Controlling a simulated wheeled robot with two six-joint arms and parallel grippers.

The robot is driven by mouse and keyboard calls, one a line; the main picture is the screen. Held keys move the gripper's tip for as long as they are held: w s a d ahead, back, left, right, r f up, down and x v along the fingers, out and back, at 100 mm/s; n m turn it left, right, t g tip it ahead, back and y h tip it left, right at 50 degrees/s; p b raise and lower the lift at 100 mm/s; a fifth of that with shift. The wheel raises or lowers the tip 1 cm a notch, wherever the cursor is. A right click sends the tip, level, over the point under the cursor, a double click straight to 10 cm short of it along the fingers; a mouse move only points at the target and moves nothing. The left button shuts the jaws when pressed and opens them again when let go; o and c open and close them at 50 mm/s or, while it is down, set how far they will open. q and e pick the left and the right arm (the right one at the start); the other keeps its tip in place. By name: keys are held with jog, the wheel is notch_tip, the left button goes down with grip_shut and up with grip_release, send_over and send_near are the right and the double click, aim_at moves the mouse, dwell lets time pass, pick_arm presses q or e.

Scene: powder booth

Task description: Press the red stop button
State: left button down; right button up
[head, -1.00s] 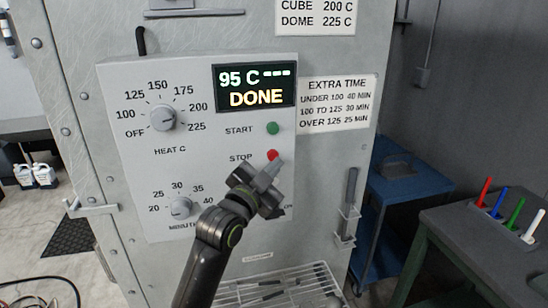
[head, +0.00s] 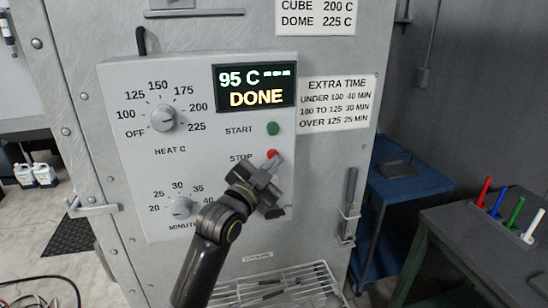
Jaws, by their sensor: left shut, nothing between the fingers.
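The red stop button (head: 272,154) is on the light control panel (head: 210,215), to the right of the word STOP and below the green start button (head: 272,129). My left gripper (head: 274,165) is shut and empty. Its fingertips are at the lower edge of the red button and cover a little of it. I cannot tell whether they touch it. The display (head: 254,87) reads 95 C and DONE. My right gripper is not in view.
The heat dial (head: 163,118) and minutes dial (head: 180,208) sit left on the panel. A wire rack (head: 290,285) is below. A blue cart (head: 410,182) and a dark table with coloured pens (head: 480,235) stand to the right.

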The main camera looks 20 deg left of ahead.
pick_arm(q)
jog(key=shift+w+a, duration=0.15)
dwell(0.6)
jog(key=shift+s+d, duration=0.5)
jog(key=shift+s, duration=0.2)
jog(key=s+d, duration=0.1)
jog(key=s, duration=0.1)
jog(key=s+d, duration=0.1)
jog(key=s, duration=0.1)
jog(key=shift+d, duration=0.4)
jog(key=shift+f, duration=0.1)
dwell(0.4)
